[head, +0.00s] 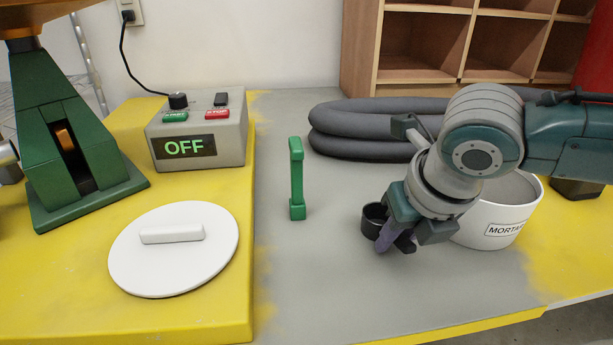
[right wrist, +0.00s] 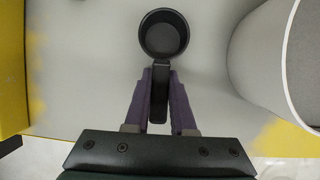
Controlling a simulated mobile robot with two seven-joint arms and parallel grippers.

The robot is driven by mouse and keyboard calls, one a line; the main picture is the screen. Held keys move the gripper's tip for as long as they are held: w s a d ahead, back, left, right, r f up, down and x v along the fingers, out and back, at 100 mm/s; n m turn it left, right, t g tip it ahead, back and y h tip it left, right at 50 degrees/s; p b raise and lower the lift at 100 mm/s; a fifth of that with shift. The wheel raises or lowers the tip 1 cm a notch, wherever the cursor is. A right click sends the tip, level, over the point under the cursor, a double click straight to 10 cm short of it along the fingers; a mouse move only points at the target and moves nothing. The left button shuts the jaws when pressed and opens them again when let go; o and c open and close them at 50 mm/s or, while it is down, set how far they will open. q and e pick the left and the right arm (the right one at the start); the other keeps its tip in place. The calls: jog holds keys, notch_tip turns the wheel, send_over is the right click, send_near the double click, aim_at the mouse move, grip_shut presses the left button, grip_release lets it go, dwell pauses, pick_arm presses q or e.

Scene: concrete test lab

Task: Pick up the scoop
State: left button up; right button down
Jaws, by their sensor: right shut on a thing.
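The scoop is a small black round cup with a straight handle. In the head view its cup (head: 372,221) shows just left of my right gripper (head: 393,238), over the grey part of the table. In the right wrist view the scoop (right wrist: 164,36) is seen from above, its cup empty. The purple fingers of my right gripper (right wrist: 161,100) are shut on its handle from both sides. Whether the scoop touches the table or hangs just above it, I cannot tell.
A white bucket labelled MORTAR (head: 505,228) stands right of the scoop, partly behind my right arm. A green handle-like piece (head: 297,180), coiled black hose (head: 345,132), control box reading OFF (head: 228,135) and white lid (head: 150,262) lie around. The grey table's front middle is clear.

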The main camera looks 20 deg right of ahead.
jog(key=shift+r, duration=0.15)
notch_tip(320, 180, up, 20)
jog(key=p, duration=0.3)
jog(key=shift+p, duration=0.35)
jog(key=c, duration=1.2)
grip_release()
jog(key=shift+c, duration=0.2)
grip_shut()
dwell(1.0)
